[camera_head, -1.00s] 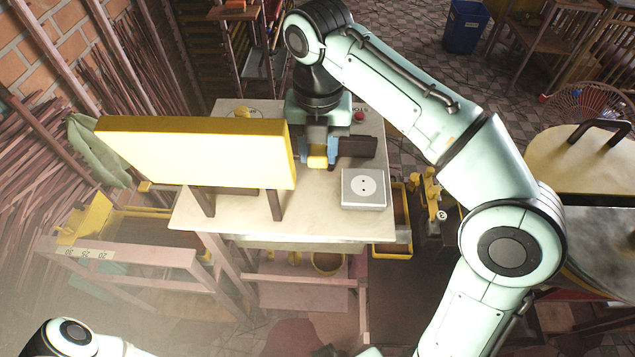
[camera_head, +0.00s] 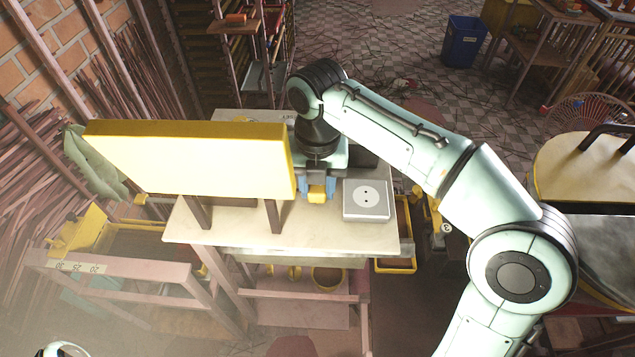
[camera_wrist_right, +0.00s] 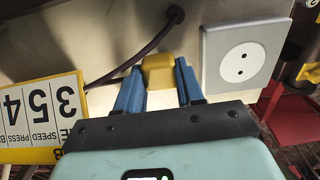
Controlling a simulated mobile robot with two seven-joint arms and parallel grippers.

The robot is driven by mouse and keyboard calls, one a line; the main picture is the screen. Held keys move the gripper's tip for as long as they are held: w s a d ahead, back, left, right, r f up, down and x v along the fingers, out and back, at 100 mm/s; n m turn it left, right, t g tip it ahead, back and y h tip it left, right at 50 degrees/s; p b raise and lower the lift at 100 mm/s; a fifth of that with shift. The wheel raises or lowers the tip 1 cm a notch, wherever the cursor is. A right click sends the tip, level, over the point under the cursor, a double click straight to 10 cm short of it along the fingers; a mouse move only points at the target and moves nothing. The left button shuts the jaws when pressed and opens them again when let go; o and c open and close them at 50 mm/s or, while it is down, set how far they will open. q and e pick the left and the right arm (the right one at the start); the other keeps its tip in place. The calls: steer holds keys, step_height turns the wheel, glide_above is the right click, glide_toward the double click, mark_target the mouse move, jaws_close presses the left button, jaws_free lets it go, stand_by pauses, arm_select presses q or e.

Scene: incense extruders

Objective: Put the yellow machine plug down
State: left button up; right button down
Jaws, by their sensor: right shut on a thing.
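The yellow machine plug (camera_head: 317,194) is a small block between the blue fingers of my right gripper (camera_head: 317,188). In the right wrist view the plug (camera_wrist_right: 158,71) shows between the two blue fingertips of the gripper (camera_wrist_right: 160,82), just left of the socket. The gripper is shut on it. I cannot tell whether the plug touches the tabletop. A grey-white square socket (camera_head: 366,200) with two round holes lies to the right of the gripper; it also shows in the right wrist view (camera_wrist_right: 240,62). My left gripper is not in view.
A big yellow-edged panel (camera_head: 190,160) on legs stands left of the gripper on the pale table (camera_head: 235,228). In the right wrist view a numbered sign (camera_wrist_right: 45,112) is at the left and a dark cable (camera_wrist_right: 145,48) runs behind the plug. Bare tabletop lies in front.

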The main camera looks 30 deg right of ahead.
mark_target(318, 188)
steer(key=shift+f, duration=0.45)
steer(key=c, duration=0.7)
jaws_free()
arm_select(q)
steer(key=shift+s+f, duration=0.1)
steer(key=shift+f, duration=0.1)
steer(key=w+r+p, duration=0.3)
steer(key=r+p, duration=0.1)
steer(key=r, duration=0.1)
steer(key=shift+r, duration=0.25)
arm_select(e)
step_height(318, 188, up, 13)
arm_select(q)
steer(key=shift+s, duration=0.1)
